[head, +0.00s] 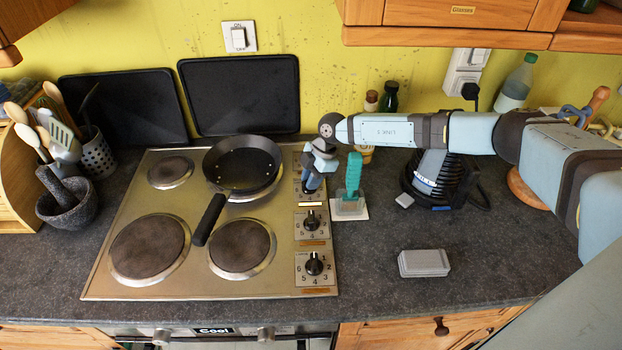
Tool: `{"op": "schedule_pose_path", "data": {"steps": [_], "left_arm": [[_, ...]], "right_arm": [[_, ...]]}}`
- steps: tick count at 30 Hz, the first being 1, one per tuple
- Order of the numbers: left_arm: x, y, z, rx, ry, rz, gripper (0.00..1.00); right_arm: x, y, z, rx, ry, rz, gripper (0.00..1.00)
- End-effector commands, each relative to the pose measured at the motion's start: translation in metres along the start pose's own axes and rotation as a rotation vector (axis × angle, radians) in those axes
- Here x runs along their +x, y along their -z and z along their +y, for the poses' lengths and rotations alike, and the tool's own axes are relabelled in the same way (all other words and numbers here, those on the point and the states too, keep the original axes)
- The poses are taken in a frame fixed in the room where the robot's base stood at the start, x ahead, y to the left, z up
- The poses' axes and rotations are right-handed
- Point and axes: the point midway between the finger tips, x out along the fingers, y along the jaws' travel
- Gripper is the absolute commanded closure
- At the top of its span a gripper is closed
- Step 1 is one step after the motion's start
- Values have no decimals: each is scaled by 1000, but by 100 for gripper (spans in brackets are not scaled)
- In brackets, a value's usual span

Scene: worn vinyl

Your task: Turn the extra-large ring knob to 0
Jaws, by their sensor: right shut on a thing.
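The hob (140,270) has a column of black knobs on numbered plates along its right side. My right gripper (311,183) points down at one of the upper knobs, beside the frying pan, and is shut on that knob; the gripper hides most of it, and its setting cannot be read. Two nearer knobs show clearly, a middle one (311,221) and a front one (314,265). The labels are too small to tell which knob is the extra-large ring's. My left gripper is not in view.
A black frying pan (240,165) sits on the back right ring, its handle (208,220) pointing forward. A teal brush (353,175) stands right of the hob. A grey box (424,263) lies on the worktop. The front right worktop is mostly clear.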

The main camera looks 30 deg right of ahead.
Motion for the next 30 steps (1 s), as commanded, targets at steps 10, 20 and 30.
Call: {"op": "schedule_pose_path", "data": {"steps": [10,20,30], "left_arm": [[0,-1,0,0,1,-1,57],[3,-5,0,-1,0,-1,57],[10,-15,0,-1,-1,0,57]], "right_arm": [[3,1,0,-141,62,2,100],[4,1,1,-418,177,2,100],[6,2,2,-714,300,3,100]]}}
